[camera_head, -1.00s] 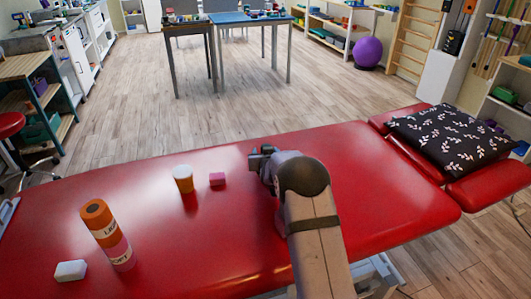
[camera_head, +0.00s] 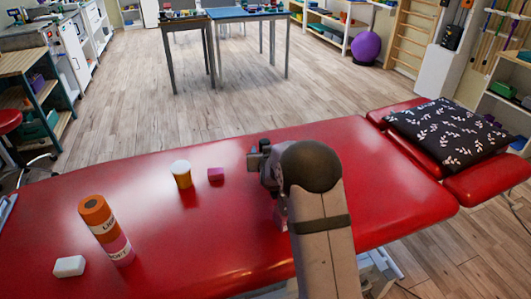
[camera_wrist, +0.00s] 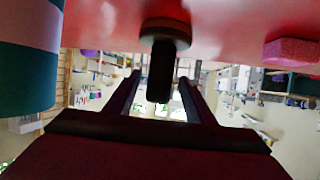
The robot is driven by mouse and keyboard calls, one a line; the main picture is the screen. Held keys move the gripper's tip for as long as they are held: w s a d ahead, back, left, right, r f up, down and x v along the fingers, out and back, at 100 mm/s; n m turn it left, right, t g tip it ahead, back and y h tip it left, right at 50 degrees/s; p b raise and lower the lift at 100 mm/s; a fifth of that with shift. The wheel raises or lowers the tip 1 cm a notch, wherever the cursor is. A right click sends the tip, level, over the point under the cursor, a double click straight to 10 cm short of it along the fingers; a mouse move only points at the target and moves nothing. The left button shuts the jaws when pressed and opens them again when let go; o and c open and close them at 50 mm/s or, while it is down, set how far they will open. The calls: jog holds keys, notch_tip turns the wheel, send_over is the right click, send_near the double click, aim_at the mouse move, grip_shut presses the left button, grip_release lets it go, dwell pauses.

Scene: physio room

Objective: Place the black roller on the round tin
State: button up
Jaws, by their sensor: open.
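In the wrist view, which is upside down, the black roller (camera_wrist: 160,75) shows upright between the fingers of my gripper (camera_wrist: 160,84). Its lower end meets a low, wider brownish disc (camera_wrist: 166,28) on the red surface, which looks like the round tin. The fingers are apart, one on each side of the roller, with bright gaps beside it. In the head view, my gripper (camera_head: 259,153) is low over the middle of the couch. My arm hides the tin there, and I cannot make out the roller.
On the red couch (camera_head: 350,170) stand a pink block (camera_head: 216,174), a white-topped jar (camera_head: 181,174), an orange-and-pink stack (camera_head: 106,228) and a white block (camera_head: 69,266). A teal-banded cylinder (camera_wrist: 25,55) is close in the wrist view. A patterned pillow (camera_head: 450,133) lies right.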

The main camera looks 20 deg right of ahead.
jog(key=shift+s+a+r, duration=0.15)
jog(key=shift+s+r, duration=0.1)
jog(key=shift+s, duration=0.4)
